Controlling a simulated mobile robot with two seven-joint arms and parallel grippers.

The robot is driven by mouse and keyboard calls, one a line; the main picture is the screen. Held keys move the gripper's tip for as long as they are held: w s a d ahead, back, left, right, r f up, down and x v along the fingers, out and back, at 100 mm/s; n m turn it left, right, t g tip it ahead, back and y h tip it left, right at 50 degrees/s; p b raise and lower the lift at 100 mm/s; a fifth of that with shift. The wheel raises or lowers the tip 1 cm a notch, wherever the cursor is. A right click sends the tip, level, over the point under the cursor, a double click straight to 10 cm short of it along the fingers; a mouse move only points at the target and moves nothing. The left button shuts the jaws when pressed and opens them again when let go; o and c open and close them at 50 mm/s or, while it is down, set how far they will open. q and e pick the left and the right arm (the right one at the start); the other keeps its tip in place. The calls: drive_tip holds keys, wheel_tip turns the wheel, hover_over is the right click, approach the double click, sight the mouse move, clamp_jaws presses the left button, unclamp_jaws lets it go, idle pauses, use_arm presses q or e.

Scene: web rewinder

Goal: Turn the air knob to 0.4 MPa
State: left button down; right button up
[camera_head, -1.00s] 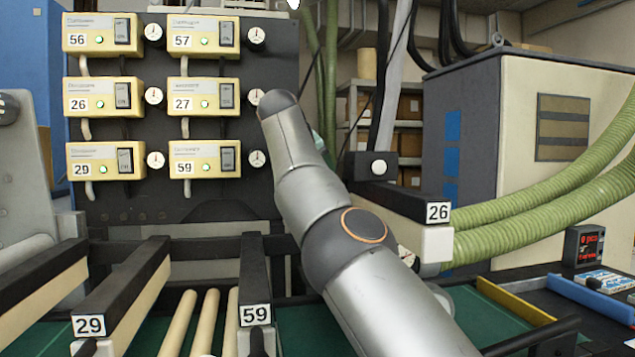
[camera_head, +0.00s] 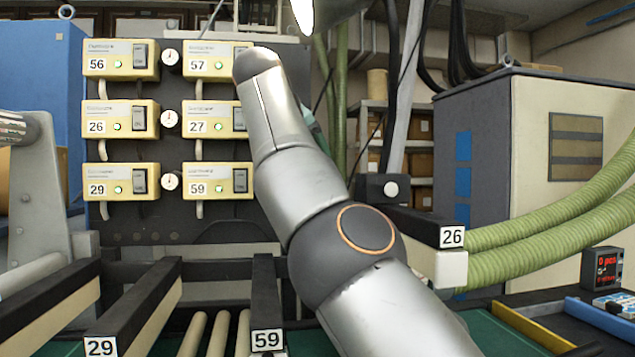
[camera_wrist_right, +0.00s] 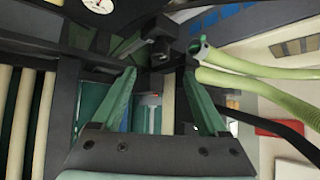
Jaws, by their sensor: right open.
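A white round gauge (camera_wrist_right: 98,4) with a red mark shows at the top edge of the right wrist view, cut off, so its reading cannot be told. A black block-shaped fitting (camera_wrist_right: 160,40) stands just beyond my right fingertips; I cannot tell whether it is the air knob. My right gripper (camera_wrist_right: 158,78) is open, its two green fingers apart with nothing held between them. In the head view my right arm hides most of that gripper. My left gripper is not in view.
Yellow numbered control boxes (camera_head: 122,119) with small white dials (camera_head: 169,118) fill a dark panel. A beam labelled 26 (camera_head: 453,237), green hoses (camera_head: 540,250) and a grey-white cabinet (camera_head: 520,180) stand right of my arm. Rollers (camera_head: 218,335) lie low in front.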

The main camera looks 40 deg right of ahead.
drive_tip(key=shift+s+a+r, duration=0.1)
drive_tip(key=shift+a+r, duration=0.05)
drive_tip(key=shift+a, duration=0.05)
wheel_tip(320, 180, down, 5)
drive_tip(key=w+a+n+g+h+b, duration=0.1)
drive_tip(key=w+a+n+h+b, duration=0.15)
drive_tip(key=h, duration=0.35)
drive_tip(key=shift+n, duration=0.45)
drive_tip(key=x, duration=0.4)
drive_tip(key=p+x, duration=0.1)
drive_tip(key=x, duration=0.2)
drive_tip(key=p+x, duration=0.1)
drive_tip(key=x, duration=0.3)
drive_tip(key=shift+s+d, duration=0.2)
drive_tip(key=shift+d, duration=0.15)
drive_tip(key=shift+c, duration=0.3)
clamp_jaws()
